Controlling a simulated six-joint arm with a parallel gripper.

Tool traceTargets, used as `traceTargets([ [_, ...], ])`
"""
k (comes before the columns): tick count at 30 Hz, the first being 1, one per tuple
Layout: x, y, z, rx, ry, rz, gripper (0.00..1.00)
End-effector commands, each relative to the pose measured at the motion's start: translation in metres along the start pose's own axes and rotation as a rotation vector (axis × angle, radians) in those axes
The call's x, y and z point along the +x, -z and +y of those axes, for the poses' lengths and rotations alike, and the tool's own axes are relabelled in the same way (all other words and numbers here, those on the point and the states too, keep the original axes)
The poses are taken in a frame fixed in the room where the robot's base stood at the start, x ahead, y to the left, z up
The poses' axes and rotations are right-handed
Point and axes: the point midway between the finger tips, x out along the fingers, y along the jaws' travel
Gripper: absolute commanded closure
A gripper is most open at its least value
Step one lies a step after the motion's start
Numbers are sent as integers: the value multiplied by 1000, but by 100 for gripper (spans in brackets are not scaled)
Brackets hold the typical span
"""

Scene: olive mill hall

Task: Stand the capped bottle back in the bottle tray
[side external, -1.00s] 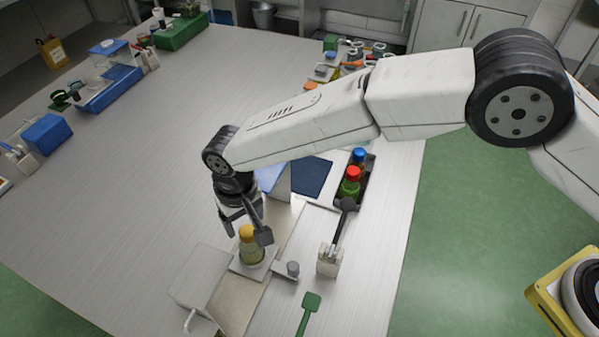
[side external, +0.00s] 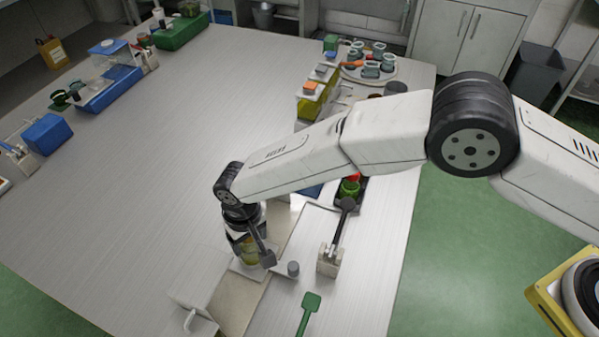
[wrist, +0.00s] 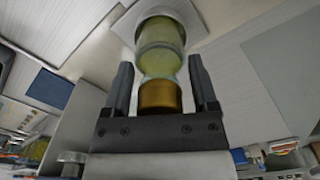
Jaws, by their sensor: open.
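The capped bottle (side external: 248,251) has a gold-yellow cap and pale yellow-green contents. It stands on a white square plate near the table's front; my gripper hides its cap in the side view. In the wrist view the bottle (wrist: 160,50) lies between the two fingers, gold cap towards the palm. My gripper (wrist: 160,68) is open, pointing down around the bottle, with gaps visible on both sides. It also shows in the side view (side external: 251,256). The black bottle tray (side external: 362,196) is to the right, partly hidden by my arm. It holds a red-capped green bottle (side external: 350,187).
Close to the right of the plate are a small grey cylinder (side external: 293,268) and a pale block (side external: 329,262) with a dark paddle-like tool (side external: 343,222) leaning up towards the tray. A green scraper (side external: 310,303) lies in front.

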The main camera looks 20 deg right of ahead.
Motion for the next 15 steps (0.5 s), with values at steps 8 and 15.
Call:
traceTargets([
  [8,0,0,0,0,0,0,28],
  [15,0,0,0,0,1,1,65],
])
